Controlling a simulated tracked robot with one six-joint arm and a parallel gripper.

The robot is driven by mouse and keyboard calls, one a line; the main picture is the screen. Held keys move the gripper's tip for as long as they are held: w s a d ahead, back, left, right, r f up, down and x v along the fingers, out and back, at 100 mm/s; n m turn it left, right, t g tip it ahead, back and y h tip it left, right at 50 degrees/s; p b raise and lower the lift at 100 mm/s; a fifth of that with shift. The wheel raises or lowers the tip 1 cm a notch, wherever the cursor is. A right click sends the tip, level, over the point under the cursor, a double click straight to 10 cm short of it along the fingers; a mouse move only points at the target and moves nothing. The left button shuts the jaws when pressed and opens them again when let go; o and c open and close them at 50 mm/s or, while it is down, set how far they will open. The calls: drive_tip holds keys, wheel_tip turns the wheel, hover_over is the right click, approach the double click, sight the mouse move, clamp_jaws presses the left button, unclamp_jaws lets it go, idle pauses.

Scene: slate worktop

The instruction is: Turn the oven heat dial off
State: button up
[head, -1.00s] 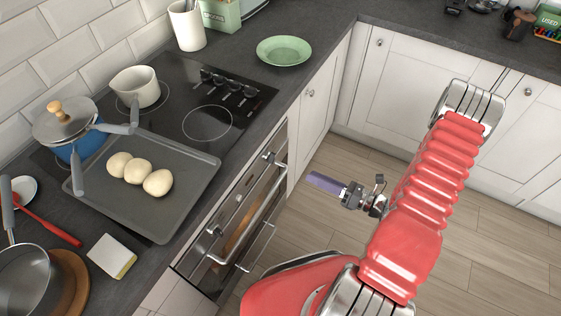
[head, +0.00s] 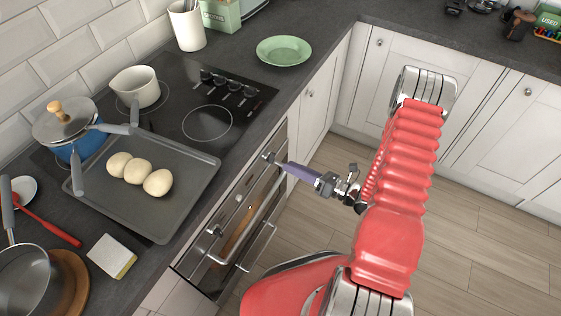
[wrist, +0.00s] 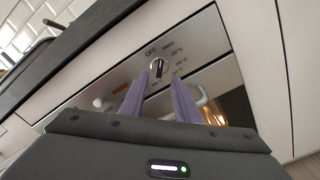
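In the head view the dial (head: 268,157) sits at the far end of the panel. My gripper (wrist: 160,76) is open, its two purple fingers apart, pointing at the dial with the tips near its lower left and lower right. In the head view my gripper (head: 286,166) is just right of the dial. I cannot tell whether it touches.
A second knob (head: 215,231) is at the near end of the panel. The oven door handle (head: 256,246) runs below the panel. The dark worktop (head: 300,85) overhangs above, with a hob and a baking tray (head: 190,190). The wooden floor to the right is clear.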

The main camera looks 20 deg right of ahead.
sight(271, 157)
drive_tip(key=shift+x, duration=2.7)
drive_tip(key=shift+c, duration=0.4)
clamp_jaws()
